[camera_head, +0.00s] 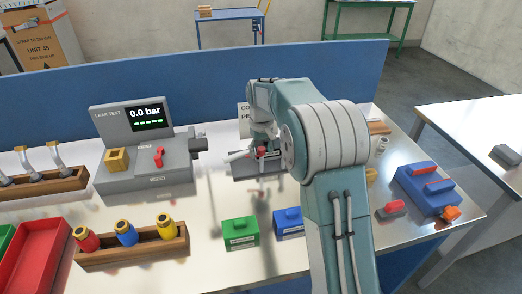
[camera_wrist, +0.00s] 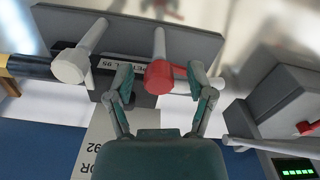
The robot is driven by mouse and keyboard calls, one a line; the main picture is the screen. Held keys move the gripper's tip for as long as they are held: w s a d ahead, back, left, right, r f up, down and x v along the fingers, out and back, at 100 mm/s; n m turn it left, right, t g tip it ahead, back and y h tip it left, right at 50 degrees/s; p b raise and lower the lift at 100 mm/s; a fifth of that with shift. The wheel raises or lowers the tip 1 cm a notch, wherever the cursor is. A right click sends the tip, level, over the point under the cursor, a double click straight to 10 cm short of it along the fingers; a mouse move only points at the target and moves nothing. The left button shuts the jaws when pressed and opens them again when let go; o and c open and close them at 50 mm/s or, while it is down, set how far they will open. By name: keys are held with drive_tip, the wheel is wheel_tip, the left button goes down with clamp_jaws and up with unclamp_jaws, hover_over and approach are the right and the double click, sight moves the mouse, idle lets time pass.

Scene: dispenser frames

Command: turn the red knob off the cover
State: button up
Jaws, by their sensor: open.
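The red knob (camera_wrist: 160,76) shows in the wrist view, between the two fingers of my gripper (camera_wrist: 160,70). The gripper is open, with a finger on either side; the right finger is very close to the knob's red side arm, and I cannot tell whether they touch. A pale rod extends from the knob. A grey block (camera_wrist: 205,45) with a partly hidden label lies behind it; I cannot tell which part is the cover. In the head view the red knob (camera_head: 262,151) is small below my gripper (camera_head: 262,143), and my arm hides much of the area.
A leak tester (camera_head: 150,178) reading 0.0 bar stands left of the block. Green (camera_head: 240,232) and blue (camera_head: 288,224) boxes stand in front. A wooden rack (camera_head: 130,250) holds coloured cylinders. A blue panel (camera_head: 180,85) runs behind.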

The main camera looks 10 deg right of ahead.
sight(261, 148)
drive_tip(key=shift+r, duration=0.1)
wheel_tip(261, 148, up, 12)
idle(0.4)
